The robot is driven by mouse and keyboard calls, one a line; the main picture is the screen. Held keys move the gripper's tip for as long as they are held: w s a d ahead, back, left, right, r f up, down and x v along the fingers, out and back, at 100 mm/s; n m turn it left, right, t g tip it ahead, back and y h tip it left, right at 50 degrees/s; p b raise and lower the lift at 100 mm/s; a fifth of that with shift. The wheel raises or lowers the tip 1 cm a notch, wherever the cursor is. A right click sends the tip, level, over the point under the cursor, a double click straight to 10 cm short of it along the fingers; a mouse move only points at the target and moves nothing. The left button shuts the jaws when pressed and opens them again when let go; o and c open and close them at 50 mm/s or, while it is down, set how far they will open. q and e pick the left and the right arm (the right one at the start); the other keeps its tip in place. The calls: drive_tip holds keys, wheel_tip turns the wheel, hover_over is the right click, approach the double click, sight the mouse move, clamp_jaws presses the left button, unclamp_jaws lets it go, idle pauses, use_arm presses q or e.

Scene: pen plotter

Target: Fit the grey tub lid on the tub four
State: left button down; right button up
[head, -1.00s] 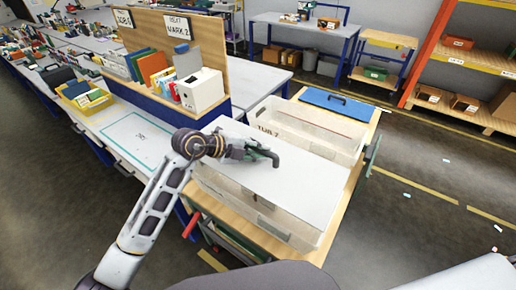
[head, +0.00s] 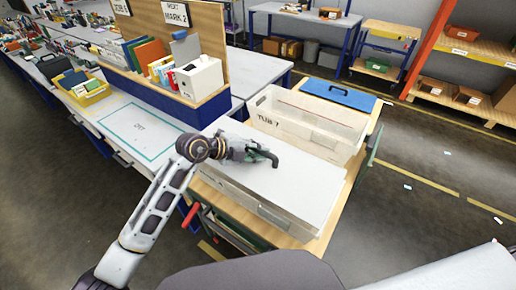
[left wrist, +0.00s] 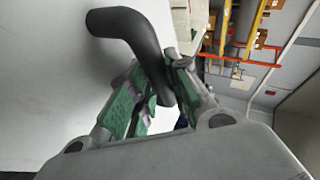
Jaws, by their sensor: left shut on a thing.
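The grey tub lid (head: 292,185) is a broad flat pale panel lying over a clear-walled tub (head: 284,220) on the wooden-topped cart. I cannot tell whether its edges are seated on the rim, and the number on this tub is not readable. My left gripper (head: 262,155) is over the lid, shut on its dark bent handle. In the left wrist view the green-padded fingers (left wrist: 155,95) close around the dark handle (left wrist: 130,30), with the pale lid (left wrist: 50,80) filling the left side. My right gripper is out of view.
An open clear tub (head: 330,128) with a "TUB" label stands behind on the same cart, with a blue lid (head: 338,94) beyond it. A bench with a marked mat (head: 138,130), a yellow bin (head: 88,90) and a white box (head: 200,78) is at left. Floor at right is mostly open.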

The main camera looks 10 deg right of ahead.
use_arm(q)
drive_tip(key=shift+f, duration=1.4)
drive_tip(key=c, duration=1.3)
unclamp_jaws()
drive_tip(key=shift+o, duration=0.2)
drive_tip(key=shift+a, duration=0.15)
drive_tip(key=shift+v, duration=5.9)
drive_tip(key=shift+s, duration=0.1)
